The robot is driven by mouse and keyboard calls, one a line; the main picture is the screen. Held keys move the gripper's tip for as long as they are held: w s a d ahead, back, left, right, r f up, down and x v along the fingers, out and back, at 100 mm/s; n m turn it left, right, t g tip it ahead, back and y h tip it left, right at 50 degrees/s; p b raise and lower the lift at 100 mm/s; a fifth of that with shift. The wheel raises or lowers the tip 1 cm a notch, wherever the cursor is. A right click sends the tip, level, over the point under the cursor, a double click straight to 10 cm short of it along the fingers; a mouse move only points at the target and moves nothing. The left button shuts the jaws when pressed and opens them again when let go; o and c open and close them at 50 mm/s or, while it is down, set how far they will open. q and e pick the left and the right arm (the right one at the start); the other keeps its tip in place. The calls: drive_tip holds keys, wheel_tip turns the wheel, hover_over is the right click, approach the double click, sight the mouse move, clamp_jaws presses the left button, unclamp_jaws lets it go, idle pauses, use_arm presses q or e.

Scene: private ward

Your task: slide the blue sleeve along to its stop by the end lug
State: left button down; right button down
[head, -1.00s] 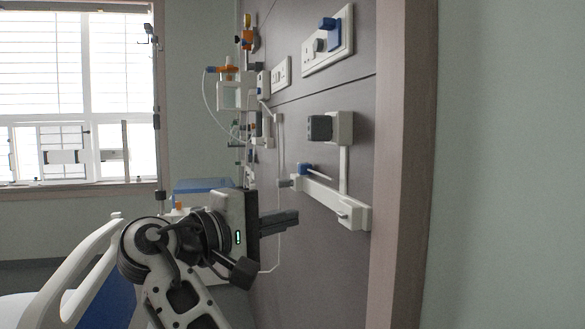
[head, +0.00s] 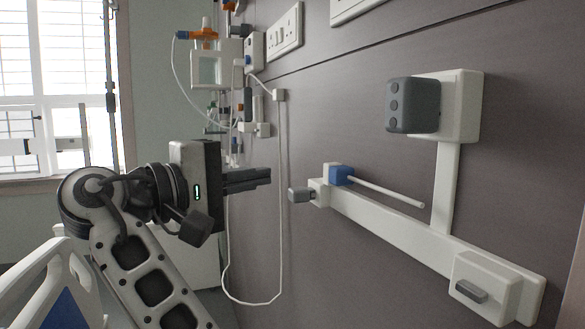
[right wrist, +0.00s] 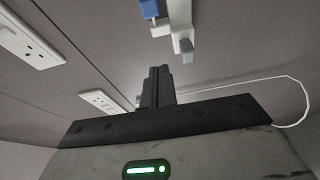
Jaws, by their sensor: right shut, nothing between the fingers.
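The blue sleeve (head: 341,175) is a small block at the left end of a white wall rail (head: 395,232), with a thin pale rod running from it to the right. A grey lug (head: 300,194) juts from the rail's left end. My right gripper (head: 268,176) is shut and empty, just left of that lug and apart from it. In the right wrist view the shut fingers (right wrist: 158,82) point toward the grey lug (right wrist: 187,50); the blue sleeve (right wrist: 149,8) is cut by the top edge. My left gripper is out of view.
A white end block (head: 485,287) with a grey tab is at the rail's right end. A grey buttoned unit (head: 412,105) sits on a bracket above. A white cable (head: 281,200) hangs behind my gripper. A bed rail (head: 50,268) is at lower left.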

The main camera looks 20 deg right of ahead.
sight(341, 176)
drive_tip(key=x, duration=0.5)
drive_tip(key=p+x, duration=0.1)
drive_tip(key=x, duration=0.4)
drive_tip(key=shift+s+d+r, duration=0.1)
drive_tip(key=shift+s+d, duration=0.1)
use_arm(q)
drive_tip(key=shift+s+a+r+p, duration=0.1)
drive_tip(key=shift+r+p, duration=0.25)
use_arm(e)
drive_tip(key=shift+s+a, duration=0.2)
drive_tip(key=shift+s, duration=0.8)
drive_tip(key=shift+s+a, duration=0.15)
drive_tip(key=shift+s, duration=0.85)
drive_tip(key=shift+a, duration=0.1)
